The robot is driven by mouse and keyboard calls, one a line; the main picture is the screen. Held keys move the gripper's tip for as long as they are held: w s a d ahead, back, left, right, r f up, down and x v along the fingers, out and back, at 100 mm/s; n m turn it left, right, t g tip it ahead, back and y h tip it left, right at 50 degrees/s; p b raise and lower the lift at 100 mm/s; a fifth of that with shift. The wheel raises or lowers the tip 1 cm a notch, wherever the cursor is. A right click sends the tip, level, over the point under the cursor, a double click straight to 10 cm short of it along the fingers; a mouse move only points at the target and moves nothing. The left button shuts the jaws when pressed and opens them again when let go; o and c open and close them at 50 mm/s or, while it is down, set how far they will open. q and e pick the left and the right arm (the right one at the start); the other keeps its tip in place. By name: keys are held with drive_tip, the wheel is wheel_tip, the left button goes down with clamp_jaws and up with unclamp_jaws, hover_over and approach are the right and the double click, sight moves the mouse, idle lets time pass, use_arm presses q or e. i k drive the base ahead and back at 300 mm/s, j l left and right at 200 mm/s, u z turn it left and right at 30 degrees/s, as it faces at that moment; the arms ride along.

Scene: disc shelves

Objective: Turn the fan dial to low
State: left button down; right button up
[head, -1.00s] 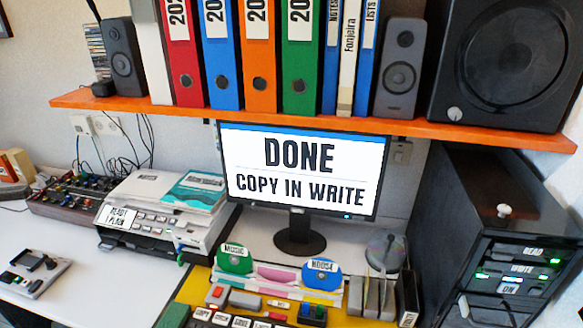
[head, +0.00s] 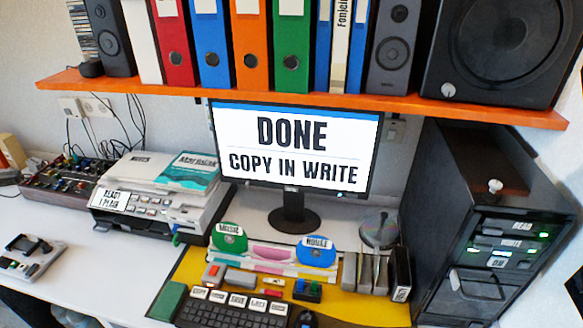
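No dial in the head view carries a readable fan label. A small white knob (head: 495,186) stands on top of the black computer tower (head: 450,178) at the right. Its setting is too small to read. The tower's front has slots labelled READ (head: 522,226) and WRITE (head: 518,244), with green lights. Another round pale knob (head: 448,90) is on the large black speaker (head: 505,45) on the shelf. Neither of my grippers is in view.
The monitor (head: 292,150) reads DONE, COPY IN WRITE. An orange shelf (head: 300,102) with binders hangs above it. A printer (head: 155,195), a keyboard (head: 235,308), a yellow mat (head: 365,308) and disc holders crowd the desk. Bare white desk (head: 90,270) shows at the left.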

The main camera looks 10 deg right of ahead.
sight(494, 185)
drive_tip(key=j+z, duration=0.1)
drive_tip(key=z, duration=0.3)
drive_tip(key=i+j+z, duration=0.1)
drive_tip(key=z, duration=0.35)
drive_tip(key=j+z, duration=0.1)
drive_tip(key=z, duration=0.3)
drive_tip(key=j+z, duration=0.15)
drive_tip(key=z, duration=0.25)
